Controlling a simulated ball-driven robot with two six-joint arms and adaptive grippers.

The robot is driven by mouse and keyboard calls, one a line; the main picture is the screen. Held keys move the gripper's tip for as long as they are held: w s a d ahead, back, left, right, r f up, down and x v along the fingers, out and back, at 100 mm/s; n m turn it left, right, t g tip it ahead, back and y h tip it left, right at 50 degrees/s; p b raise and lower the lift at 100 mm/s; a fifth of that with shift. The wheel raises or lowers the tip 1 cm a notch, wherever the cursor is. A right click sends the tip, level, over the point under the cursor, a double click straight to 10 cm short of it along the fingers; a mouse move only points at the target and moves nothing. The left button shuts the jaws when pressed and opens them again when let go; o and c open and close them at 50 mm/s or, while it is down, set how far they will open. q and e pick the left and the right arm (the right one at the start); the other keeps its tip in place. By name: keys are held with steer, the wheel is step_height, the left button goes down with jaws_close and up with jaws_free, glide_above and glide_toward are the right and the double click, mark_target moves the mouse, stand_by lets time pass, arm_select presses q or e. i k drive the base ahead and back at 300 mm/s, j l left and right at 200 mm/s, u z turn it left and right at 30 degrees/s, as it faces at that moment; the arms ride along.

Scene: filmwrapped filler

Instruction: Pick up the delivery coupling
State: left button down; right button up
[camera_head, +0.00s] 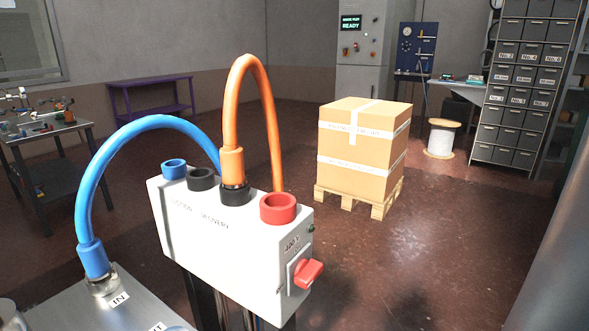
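A white box (235,245) stands in front of me with printed words that look like SUCTION and DELIVERY. An orange hose (262,85) arches above it. The hose's orange end coupling (231,163) stands upright on a black ring socket (235,195) on the box top. The hose's other side drops behind the box, where its end is hidden. An open red ring (278,207) is at the right end of the top. A blue ring (174,169) and another black ring (201,179) are at the left. Neither gripper is in view.
A blue hose (130,133) runs from behind the box to a blue coupling (93,260) on a metal top marked IN. A red rotary switch (307,273) sticks out of the box's right face. A carton on a pallet (377,203) stands behind, with open floor around it.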

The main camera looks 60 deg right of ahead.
mark_target(234, 178)
steer(key=z, duration=1.35)
steer(key=u, duration=1.8)
steer(key=z, duration=1.8)
